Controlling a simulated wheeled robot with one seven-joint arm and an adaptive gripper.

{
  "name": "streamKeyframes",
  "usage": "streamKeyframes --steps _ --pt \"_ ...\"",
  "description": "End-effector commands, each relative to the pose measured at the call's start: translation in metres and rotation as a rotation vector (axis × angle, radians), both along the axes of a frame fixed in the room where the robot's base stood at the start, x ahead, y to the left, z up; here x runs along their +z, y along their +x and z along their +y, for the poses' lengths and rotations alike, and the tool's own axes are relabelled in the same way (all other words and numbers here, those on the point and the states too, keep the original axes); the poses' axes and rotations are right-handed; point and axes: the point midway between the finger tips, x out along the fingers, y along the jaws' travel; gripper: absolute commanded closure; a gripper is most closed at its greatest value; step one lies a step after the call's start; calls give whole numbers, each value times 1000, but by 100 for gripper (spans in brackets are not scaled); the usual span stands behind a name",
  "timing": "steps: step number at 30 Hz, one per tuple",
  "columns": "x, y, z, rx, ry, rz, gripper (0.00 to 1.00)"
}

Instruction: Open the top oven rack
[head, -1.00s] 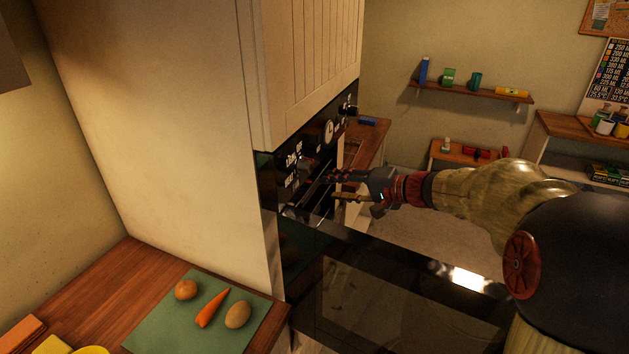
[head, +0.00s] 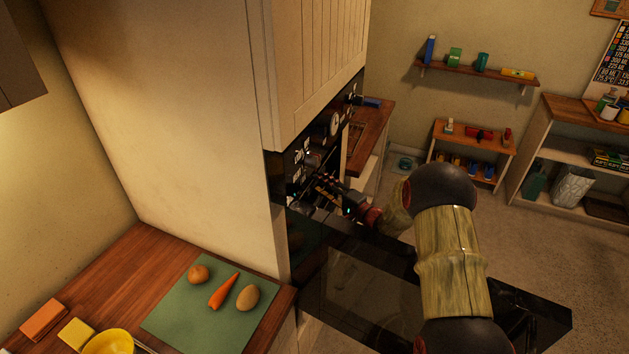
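The oven is built into the tall pale cabinet, with a black control panel (head: 312,152) carrying dials. Its black glass door (head: 380,290) is lowered and sticks out flat toward the lower right. My gripper (head: 328,187) is at the oven front, just below the control panel and above the inner end of the door. Its fingers are small and dark against the oven, so I cannot tell whether they are open or touching anything. The top rack cannot be made out; the cabinet side and my gripper hide most of the oven's inside.
A wooden counter (head: 110,285) at the lower left bears a green board (head: 185,325) with a carrot (head: 223,292) and two round vegetables, plus a yellow bowl (head: 108,344). Another counter (head: 371,128) stands beyond the oven. Open floor (head: 540,255) lies at right.

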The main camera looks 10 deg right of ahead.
Motion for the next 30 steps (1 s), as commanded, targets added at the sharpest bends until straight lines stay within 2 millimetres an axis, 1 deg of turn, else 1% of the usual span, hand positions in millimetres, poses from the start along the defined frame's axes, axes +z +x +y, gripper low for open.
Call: streamKeyframes --steps 3,7,12,18,30 --pt "-1 15 10 2 0 0 62" --pt "0 26 16 1 0 0 62" --pt "0 32 20 0 0 1 62" --pt "0 32 20 0 0 1 62" --pt "-1 31 20 0 0 4 84"
